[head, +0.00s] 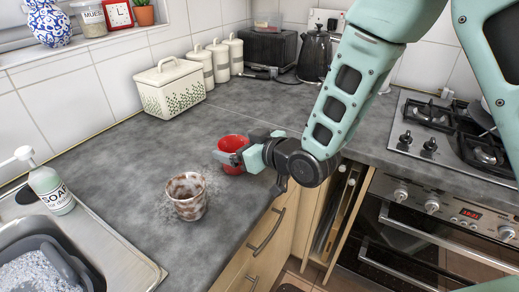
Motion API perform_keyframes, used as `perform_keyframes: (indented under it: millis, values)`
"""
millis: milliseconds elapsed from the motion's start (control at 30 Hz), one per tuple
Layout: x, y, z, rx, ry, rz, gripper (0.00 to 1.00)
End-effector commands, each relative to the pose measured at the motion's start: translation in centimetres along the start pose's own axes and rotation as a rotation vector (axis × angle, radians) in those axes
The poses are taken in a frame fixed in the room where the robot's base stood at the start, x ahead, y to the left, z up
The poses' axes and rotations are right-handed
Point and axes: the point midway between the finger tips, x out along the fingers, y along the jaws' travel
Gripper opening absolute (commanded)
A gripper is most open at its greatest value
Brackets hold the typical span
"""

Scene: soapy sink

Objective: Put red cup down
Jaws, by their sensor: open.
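The red cup (234,143) stands upright on the grey countertop (120,165), near its front edge. My gripper (232,158) reaches in from the right with its fingers at the near side of the red cup. The jaws are open, and part of the cup's lower body is hidden behind them. I cannot tell whether a finger touches the cup.
A brown and white mottled cup (187,197) stands closer, left of my gripper. A soap bottle (50,190) and a sink (100,262) with a grey basin are at left. A cream bread bin (170,92) stands behind. The counter's middle is clear.

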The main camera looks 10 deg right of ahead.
Motion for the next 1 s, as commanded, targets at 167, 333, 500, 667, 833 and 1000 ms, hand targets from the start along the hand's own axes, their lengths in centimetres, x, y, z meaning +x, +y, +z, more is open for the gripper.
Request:
perform_keyframes:
  millis: [167,333,500,667,833,1000]
  values:
    - [-3.6,0.0,0.2,0.0,0.002,0.002,0.93]
    - [-6.4,0.0,0.1,0.0,0.002,0.0,0.93]
    - [-7.9,0.0,-0.3,0.002,-0.003,-0.002,0.93]
    - [-8.2,0.0,-0.4,0.001,-0.003,-0.003,0.93]
    - [-8.8,0.0,-0.5,0.001,-0.004,-0.004,0.93]
    - [-9.4,0.0,-0.5,0.002,-0.002,-0.003,0.93]
